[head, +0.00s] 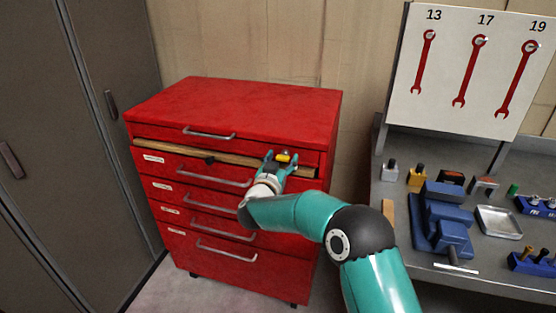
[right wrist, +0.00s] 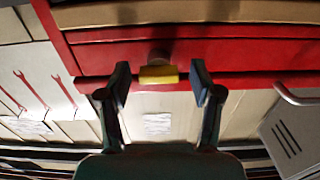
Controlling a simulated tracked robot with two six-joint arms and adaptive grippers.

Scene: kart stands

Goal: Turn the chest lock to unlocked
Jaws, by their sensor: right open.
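The red chest (head: 230,105) stands against the wall, with several drawers on its front. Its lock, a small yellow tab (head: 284,157), is at the upper right of the front. In the right wrist view the yellow tab (right wrist: 158,75) lies flat, wider than tall, on a brownish round base. My right gripper (head: 282,160) is at the lock, fingers open. In the right wrist view its fingertips (right wrist: 160,82) stand on either side of the tab, with a gap on both sides. My left gripper is not in view.
A wooden bar (head: 240,162) crosses the chest front below the top drawer. Metal drawer handles (head: 225,250) stick out. On the right, a grey bench (head: 400,245) holds a blue vise (head: 445,215) and small parts, below a wrench board (head: 465,110). Grey cabinets (head: 50,140) stand left.

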